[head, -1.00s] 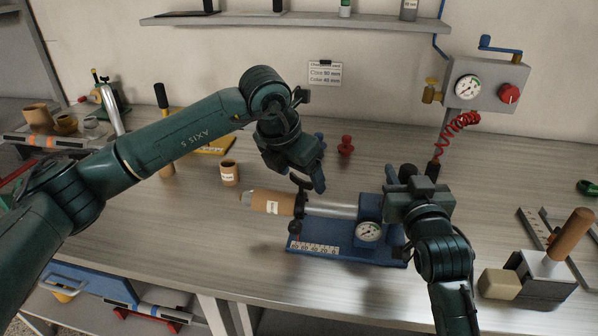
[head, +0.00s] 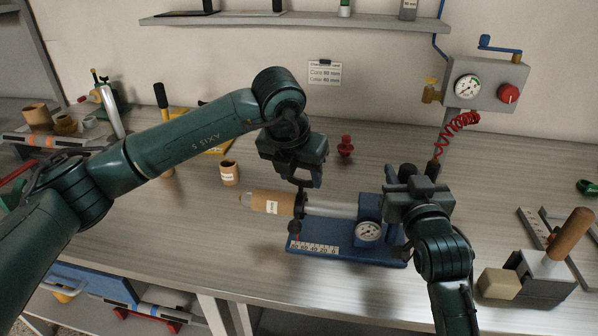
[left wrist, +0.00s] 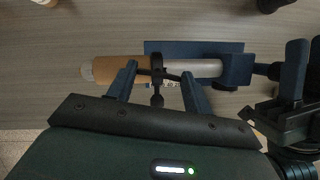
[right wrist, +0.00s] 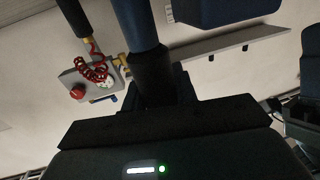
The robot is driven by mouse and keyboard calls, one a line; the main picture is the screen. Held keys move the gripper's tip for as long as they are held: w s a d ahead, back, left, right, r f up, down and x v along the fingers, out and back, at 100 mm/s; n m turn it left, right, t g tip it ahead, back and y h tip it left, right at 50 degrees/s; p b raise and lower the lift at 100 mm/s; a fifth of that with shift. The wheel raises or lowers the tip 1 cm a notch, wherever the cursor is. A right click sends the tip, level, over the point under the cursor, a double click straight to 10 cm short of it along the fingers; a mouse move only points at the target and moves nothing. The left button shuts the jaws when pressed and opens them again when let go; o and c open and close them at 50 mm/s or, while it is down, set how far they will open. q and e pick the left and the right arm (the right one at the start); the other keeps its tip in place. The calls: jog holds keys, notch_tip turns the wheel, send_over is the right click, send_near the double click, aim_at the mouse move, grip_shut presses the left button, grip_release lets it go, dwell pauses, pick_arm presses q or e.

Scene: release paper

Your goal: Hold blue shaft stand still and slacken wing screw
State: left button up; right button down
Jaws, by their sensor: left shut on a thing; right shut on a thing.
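The blue shaft stand (head: 330,251) lies on the bench with a gauge (head: 369,231) and a pale horizontal shaft (head: 330,207). A tan sleeve (head: 270,202) sits on the shaft's left end, with a dark collar (head: 299,205) beside it. My left gripper (head: 305,185) is above the collar, its fingers either side of the small dark wing screw (left wrist: 168,74); the grip itself is partly hidden. My right gripper (head: 408,187) is shut on the stand's right-hand end. In the right wrist view a dark-blue cylindrical part (right wrist: 135,22) runs into this grip.
A tan ring (head: 230,173) and a red knobbed piece (head: 345,146) stand behind the stand. A wall box (head: 487,82) with gauge and red coiled hose is at back right. A wooden-handled press (head: 542,272) stands at right. The front bench left of the stand is clear.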

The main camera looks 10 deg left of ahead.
pick_arm(q)
jog(key=shift+n, duration=0.3)
jog(key=o, duration=1)
jog(key=v, duration=1.2)
jog(key=shift+s+d, duration=0.1)
